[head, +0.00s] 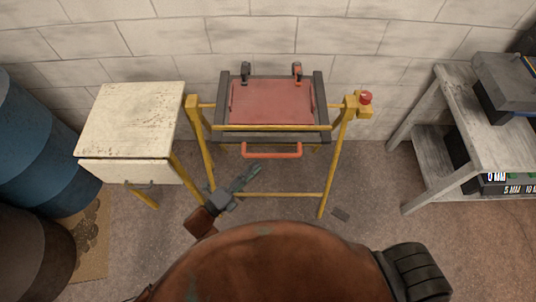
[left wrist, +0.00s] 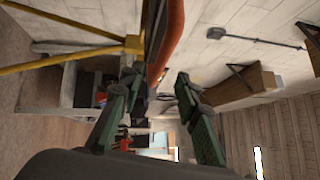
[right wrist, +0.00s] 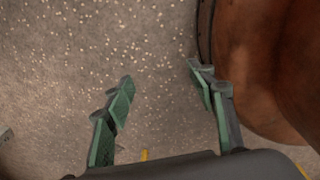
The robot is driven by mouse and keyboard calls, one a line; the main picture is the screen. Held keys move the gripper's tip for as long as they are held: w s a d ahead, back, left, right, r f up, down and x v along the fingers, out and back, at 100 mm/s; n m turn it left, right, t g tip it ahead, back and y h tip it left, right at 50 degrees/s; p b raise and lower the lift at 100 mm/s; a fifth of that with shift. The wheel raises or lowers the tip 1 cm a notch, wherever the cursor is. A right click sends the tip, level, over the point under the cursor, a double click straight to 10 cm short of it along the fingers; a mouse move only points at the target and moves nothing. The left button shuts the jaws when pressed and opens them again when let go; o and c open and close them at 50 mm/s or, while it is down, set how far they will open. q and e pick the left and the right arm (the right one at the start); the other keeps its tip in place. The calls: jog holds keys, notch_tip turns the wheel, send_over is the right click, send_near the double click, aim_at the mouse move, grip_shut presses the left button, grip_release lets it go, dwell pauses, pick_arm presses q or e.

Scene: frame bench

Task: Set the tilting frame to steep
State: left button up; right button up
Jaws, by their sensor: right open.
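The tilting frame is a dark frame (head: 223,103) around a red panel (head: 270,103), carried on a yellow stand (head: 331,165). An orange handle bar (head: 272,156) runs along its lower front edge. My left gripper (head: 254,172) is just below the handle's left part, its fingers pointing up and right. In the left wrist view the left gripper (left wrist: 159,74) has its fingers apart, and the orange bar (left wrist: 170,35) shows in line with the gap; I cannot tell whether they touch. My right gripper (right wrist: 160,75) is open and empty over the floor, outside the head view.
A red knob (head: 365,97) sits on the stand's right post. Two clamps, left (head: 246,70) and right (head: 297,70), are on the frame's top edge. A cream cabinet (head: 132,120) stands left, blue barrels (head: 40,145) beyond it, a grey shelf (head: 455,110) right.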

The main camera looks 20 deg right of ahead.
aim_at(268, 154)
pick_arm(q)
jog(key=x, duration=0.7)
jog(key=shift+w+d, duration=0.15)
jog(key=shift+d, duration=0.1)
pick_arm(e)
jog(key=shift+s+f, duration=0.25)
jog(key=shift+s, duration=0.25)
pick_arm(q)
jog(key=shift+c, duration=0.4)
jog(key=c, duration=0.5)
grip_shut()
pick_arm(e)
jog(key=shift+s+a, duration=0.1)
jog(key=shift+s, duration=0.1)
